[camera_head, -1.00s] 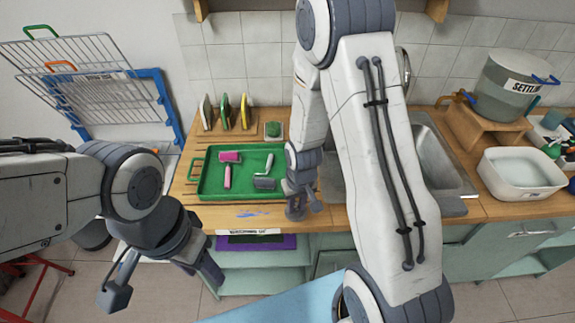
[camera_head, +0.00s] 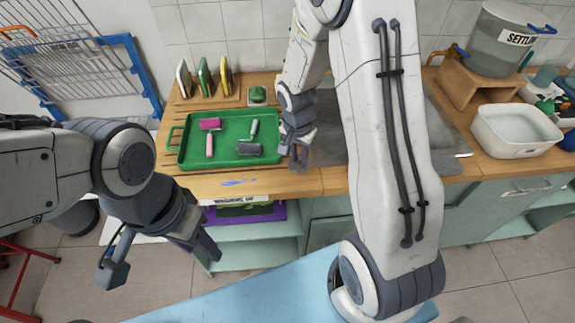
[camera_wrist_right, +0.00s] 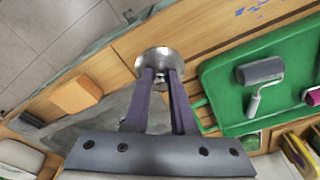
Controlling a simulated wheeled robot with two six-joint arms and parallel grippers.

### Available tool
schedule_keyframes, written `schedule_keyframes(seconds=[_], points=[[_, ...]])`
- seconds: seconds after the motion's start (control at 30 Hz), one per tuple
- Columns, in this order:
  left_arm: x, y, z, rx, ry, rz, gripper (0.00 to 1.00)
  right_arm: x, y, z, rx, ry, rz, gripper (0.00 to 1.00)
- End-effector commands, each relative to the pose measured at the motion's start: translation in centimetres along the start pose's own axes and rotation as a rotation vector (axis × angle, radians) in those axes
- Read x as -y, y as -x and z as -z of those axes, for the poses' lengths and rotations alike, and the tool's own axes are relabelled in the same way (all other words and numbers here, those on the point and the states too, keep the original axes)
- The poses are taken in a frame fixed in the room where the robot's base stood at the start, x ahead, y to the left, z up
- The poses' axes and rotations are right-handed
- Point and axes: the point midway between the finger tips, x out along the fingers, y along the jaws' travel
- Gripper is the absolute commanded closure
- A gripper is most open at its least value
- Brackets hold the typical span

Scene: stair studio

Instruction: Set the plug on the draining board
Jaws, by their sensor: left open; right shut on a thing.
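My right gripper (camera_wrist_right: 160,77) is shut on the plug (camera_wrist_right: 155,54), a round silver disc with a small stem between the fingertips. In the right wrist view the disc appears over the wooden counter's front strip; whether it touches the wood is unclear. In the head view my right gripper (camera_head: 298,158) is just right of the green tray, and the plug is hard to make out. The draining board (camera_head: 172,170) appears to be the grooved wood around the tray. My left gripper (camera_head: 157,262) is open and empty, in front of the counter at left.
The green tray (camera_head: 184,152) holds a pink roller (camera_head: 210,124) and a grey roller (camera_head: 249,148). The sink (camera_head: 447,130) is partly hidden behind my right arm. A white basin (camera_head: 515,153) stands right of it. A wire rack (camera_head: 60,50) is at upper left.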

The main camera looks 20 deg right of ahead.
Motion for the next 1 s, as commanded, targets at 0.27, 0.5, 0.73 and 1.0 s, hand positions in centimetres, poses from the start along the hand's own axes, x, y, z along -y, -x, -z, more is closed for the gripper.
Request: schedule_keyframes(seconds=[0.27, 0.5, 0.73, 1.0], points=[[0.0, 0.4, 0.0, 0.000, 0.000, 0.000, 0.50, 1.7, -1.7, -1.7, 0.001, 0.000, -0.002, 1.00], [0.0, 0.5, 0.0, 0.001, 0.000, 0.000, 0.50, 1.7, -4.9, -2.1, 0.001, 0.001, -0.001, 1.00], [0.0, 0.5, 0.0, 0.001, 0.000, 0.000, 0.50, 1.7, -5.2, -2.0, 0.000, -0.002, 0.001, 1.00], [0.0, 0.1, 0.0, 0.001, 0.000, 0.000, 0.50, 1.7, -5.5, -2.1, 0.000, -0.001, 0.001, 0.57]])
